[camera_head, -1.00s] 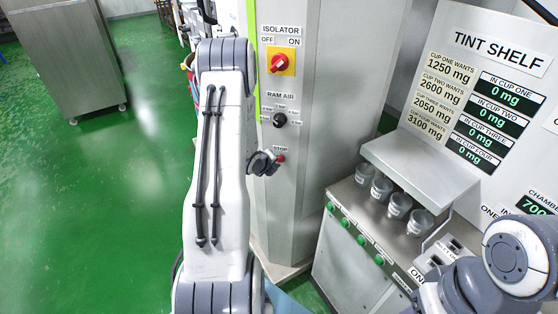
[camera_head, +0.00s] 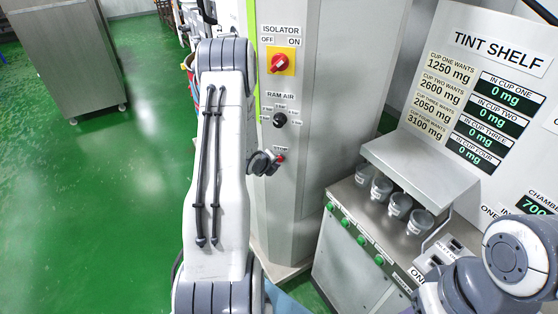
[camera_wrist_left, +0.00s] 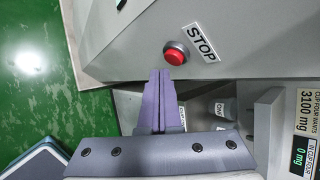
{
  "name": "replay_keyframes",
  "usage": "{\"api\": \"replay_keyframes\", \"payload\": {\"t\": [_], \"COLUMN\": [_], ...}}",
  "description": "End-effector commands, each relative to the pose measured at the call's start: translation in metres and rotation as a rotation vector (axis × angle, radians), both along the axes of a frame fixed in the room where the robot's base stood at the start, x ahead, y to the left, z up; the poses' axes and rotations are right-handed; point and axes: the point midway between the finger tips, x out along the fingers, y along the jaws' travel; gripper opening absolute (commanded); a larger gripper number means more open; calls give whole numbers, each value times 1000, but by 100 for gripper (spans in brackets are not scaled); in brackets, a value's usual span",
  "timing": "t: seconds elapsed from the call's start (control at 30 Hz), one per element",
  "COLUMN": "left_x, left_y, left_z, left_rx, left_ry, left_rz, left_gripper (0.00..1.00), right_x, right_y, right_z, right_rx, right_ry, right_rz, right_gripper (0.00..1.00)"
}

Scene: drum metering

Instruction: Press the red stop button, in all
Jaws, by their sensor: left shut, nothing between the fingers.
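The red stop button (camera_head: 281,158) is on the grey cabinet front, just below its STOP label (camera_head: 281,149). It also shows in the left wrist view (camera_wrist_left: 175,53) as a round red cap on a dark ring, beside the large STOP label (camera_wrist_left: 202,42). My left gripper (camera_head: 272,163) is shut and empty, with its tips right at the button in the head view. In the left wrist view its closed purple fingers (camera_wrist_left: 160,74) end just below the button. Whether they touch it I cannot tell. My right gripper is not in view.
Above the button are a ram air knob (camera_head: 280,119) and a red isolator switch (camera_head: 280,64). To the right, a tint shelf bench (camera_head: 345,219) holds several clear cups and green buttons. Green floor (camera_head: 110,210) is open on the left.

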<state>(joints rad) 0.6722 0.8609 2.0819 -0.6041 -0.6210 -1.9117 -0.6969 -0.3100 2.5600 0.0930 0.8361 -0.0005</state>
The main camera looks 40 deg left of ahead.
Motion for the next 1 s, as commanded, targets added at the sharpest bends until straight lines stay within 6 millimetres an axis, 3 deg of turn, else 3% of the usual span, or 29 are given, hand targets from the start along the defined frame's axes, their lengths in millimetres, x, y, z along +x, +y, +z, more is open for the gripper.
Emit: {"api": "replay_keyframes", "payload": {"t": [1.0], "left_x": [10], "left_y": [4], "left_z": [0], "left_rx": [0], "left_ry": [0], "left_rz": [0], "left_gripper": [0], "right_x": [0], "right_y": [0], "right_z": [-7], "right_rx": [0], "right_ry": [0], "right_rz": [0], "right_gripper": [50]}}
